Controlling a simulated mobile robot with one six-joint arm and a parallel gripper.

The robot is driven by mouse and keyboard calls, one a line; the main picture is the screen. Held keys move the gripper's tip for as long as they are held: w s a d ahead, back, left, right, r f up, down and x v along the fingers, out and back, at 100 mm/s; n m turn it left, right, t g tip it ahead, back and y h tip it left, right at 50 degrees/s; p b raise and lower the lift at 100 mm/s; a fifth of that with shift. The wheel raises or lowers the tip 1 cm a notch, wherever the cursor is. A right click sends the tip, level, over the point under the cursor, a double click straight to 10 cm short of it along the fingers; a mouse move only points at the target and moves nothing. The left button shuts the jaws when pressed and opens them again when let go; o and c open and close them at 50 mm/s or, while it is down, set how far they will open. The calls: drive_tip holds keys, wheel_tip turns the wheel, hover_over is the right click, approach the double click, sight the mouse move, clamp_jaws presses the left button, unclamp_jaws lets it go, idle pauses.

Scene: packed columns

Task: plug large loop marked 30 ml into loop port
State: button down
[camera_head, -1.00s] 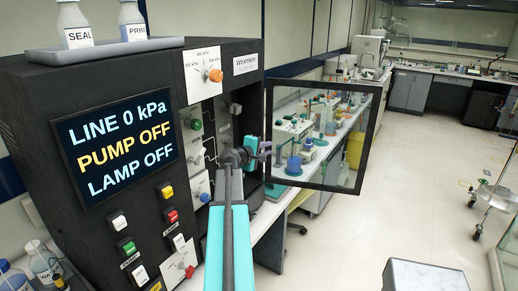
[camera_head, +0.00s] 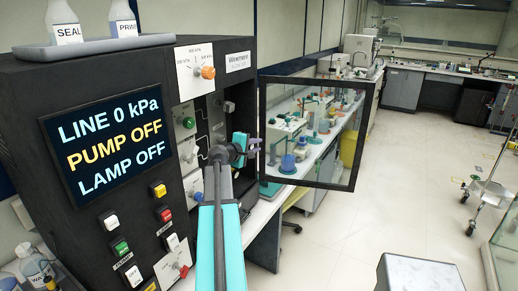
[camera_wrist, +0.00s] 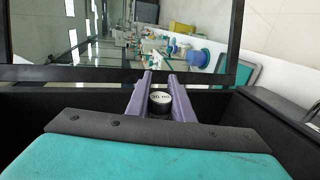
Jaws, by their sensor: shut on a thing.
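My gripper (camera_head: 253,147) is in front of the open bay of the black machine, near the hinge side of its glass door. In the wrist view its two purple fingers (camera_wrist: 159,78) are shut on a small dark cylinder with a pale round top, the loop (camera_wrist: 160,98). The top carries small black lettering that looks like 30 ml. In the head view my arm and gripper hide the loop. I cannot make out the loop port; my arm covers part of the machine's panel (camera_head: 187,150).
The glass door (camera_head: 309,187) stands open to the right. A display (camera_head: 108,143) reads LINE 0 kPa, PUMP OFF, LAMP OFF. A grey tray (camera_head: 95,47) with two bottles sits on top. Floor (camera_head: 400,160) to the right is mostly clear, with a cart (camera_head: 487,185) beyond.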

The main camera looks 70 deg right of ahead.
drive_tip(key=shift+w+d+b, duration=0.25)
drive_tip(key=shift+w+b, duration=0.05)
drive_tip(key=shift+w, duration=0.65)
drive_tip(key=shift+w+d+b, duration=0.25)
drive_tip(key=shift+w, duration=0.7)
drive_tip(key=shift+b, duration=0.55)
idle(1.2)
drive_tip(key=shift+w+d+b, duration=0.2)
drive_tip(key=shift+w+b, duration=0.15)
drive_tip(key=shift+w, duration=0.5)
drive_tip(key=shift+w+d+b, duration=0.2)
drive_tip(key=shift+w+b, duration=0.1)
drive_tip(key=shift+w, duration=0.55)
idle(0.6)
drive_tip(key=c, duration=1.5)
unclamp_jaws()
